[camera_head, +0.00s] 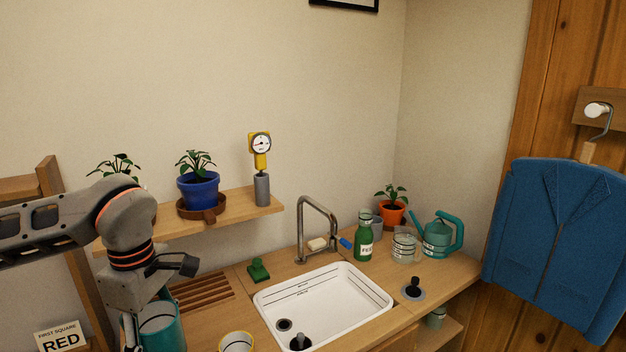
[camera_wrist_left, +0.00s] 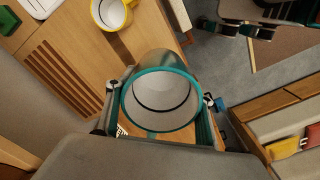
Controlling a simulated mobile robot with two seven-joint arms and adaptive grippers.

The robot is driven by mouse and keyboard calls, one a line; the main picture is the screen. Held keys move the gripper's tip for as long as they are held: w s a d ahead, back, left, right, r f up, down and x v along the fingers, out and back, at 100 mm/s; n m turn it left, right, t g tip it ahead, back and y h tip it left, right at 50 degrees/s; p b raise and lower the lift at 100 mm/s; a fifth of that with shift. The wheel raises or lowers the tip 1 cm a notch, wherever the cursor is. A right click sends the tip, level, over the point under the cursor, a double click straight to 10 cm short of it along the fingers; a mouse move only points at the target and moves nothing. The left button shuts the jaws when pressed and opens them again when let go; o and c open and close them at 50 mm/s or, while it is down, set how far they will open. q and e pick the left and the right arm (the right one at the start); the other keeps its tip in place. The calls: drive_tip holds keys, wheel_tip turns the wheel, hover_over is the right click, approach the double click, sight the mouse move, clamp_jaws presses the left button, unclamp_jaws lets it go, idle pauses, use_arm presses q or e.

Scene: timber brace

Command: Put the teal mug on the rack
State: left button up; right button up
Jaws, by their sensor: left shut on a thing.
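The teal mug (camera_head: 163,328) is at the lower left of the head view, in front of the slotted rack. My left gripper (camera_wrist_left: 160,108) is shut on it, with a finger on each side of the mug. In the left wrist view I look into the mug's round, teal-rimmed opening (camera_wrist_left: 162,72); its inside is pale and looks empty. The wooden slotted rack (camera_head: 203,291) lies on the counter left of the sink, and its slats also show in the left wrist view (camera_wrist_left: 62,78). No mug stands on the visible slats.
A yellow-rimmed mug (camera_head: 237,342) stands on the counter near the rack. The white sink (camera_head: 335,295), a green block (camera_head: 258,271) and the tap (camera_head: 318,225) are to the right. A shelf (camera_head: 235,211) with potted plants hangs above the rack.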

use_arm(q)
drive_tip(key=m, duration=0.3)
drive_tip(key=shift+s+d+m, duration=0.2)
drive_tip(key=shift+d+m, duration=0.15)
drive_tip(key=shift+m, duration=0.05)
drive_tip(key=m, duration=0.4)
drive_tip(key=shift+s+d, duration=0.15)
drive_tip(key=shift+d, duration=0.15)
drive_tip(key=m, duration=0.3)
drive_tip(key=shift+s+d+m, duration=0.2)
drive_tip(key=shift+d+m, duration=0.05)
drive_tip(key=shift+m, duration=0.05)
drive_tip(key=m, duration=0.4)
drive_tip(key=shift+s+d, duration=0.2)
drive_tip(key=shift+d, duration=0.1)
drive_tip(key=shift+m, duration=0.3)
drive_tip(key=shift+f, duration=2.75)
